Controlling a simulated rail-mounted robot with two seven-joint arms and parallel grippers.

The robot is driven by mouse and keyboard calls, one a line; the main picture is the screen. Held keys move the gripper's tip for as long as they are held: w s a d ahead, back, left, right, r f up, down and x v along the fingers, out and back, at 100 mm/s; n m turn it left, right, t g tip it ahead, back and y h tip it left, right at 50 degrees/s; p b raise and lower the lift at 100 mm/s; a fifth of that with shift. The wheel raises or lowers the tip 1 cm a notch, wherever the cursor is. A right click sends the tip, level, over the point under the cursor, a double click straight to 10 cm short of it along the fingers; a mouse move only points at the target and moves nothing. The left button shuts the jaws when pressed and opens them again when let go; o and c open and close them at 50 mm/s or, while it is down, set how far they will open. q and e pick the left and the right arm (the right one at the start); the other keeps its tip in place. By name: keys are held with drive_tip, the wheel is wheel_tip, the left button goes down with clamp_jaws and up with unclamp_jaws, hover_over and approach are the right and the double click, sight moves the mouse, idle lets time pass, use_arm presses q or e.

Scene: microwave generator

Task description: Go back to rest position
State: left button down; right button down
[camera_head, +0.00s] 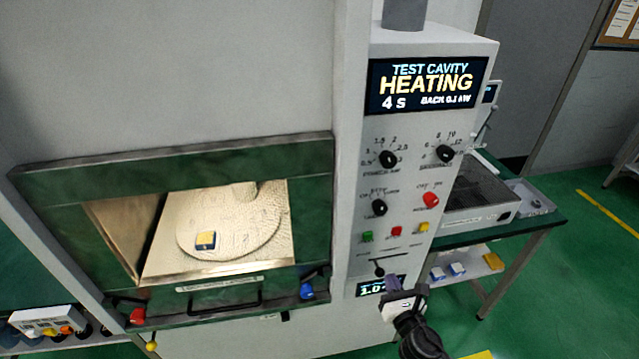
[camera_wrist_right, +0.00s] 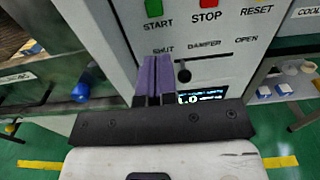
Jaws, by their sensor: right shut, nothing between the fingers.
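My right gripper (camera_head: 392,283) is at the lower part of the control panel, just below the damper lever (camera_head: 379,268). In the right wrist view its two purple fingers (camera_wrist_right: 153,78) are together with nothing between them, left of the dark damper knob (camera_wrist_right: 184,75). I cannot tell whether the fingertips touch the panel. The display (camera_head: 428,85) reads "TEST CAVITY HEATING 4 S". In the lit cavity, a small yellow and blue block (camera_head: 205,240) sits on the round turntable (camera_head: 259,232). My left gripper is not in view.
The green-framed cavity door with a black handle (camera_head: 225,302) is at left, with red (camera_head: 137,316) and blue (camera_head: 306,291) knobs beside it. Start, stop and reset buttons (camera_head: 396,231) sit above my gripper. A side table (camera_head: 520,228) with a metal tray stands at right. Green floor (camera_head: 590,275) is open there.

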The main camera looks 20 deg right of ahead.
drive_tip(key=s+d+f+m+g+h, duration=0.2)
drive_tip(key=d+m+g+h, duration=0.15)
drive_tip(key=m, duration=1.15)
drive_tip(key=s+a+f+m+g+y, duration=0.25)
drive_tip(key=s+a+m, duration=0.35)
drive_tip(key=s, duration=0.3)
drive_tip(key=s+a+f+m+g+y, duration=0.2)
drive_tip(key=s+a+m+g, duration=0.25)
drive_tip(key=s, duration=0.55)
drive_tip(key=s+a+f+m+g+y, duration=0.2)
drive_tip(key=s+a+m+g+y, duration=0.1)
drive_tip(key=s+a+m, duration=0.5)
wheel_tip(320, 180, up, 30)
drive_tip(key=s+d+n+p, duration=0.1)
drive_tip(key=s+p, duration=0.1)
drive_tip(key=p, duration=2.7)
drive_tip(key=shift+d+f+n+p, duration=0.25)
drive_tip(key=shift+n+p, duration=0.1)
drive_tip(key=shift+p, duration=0.05)
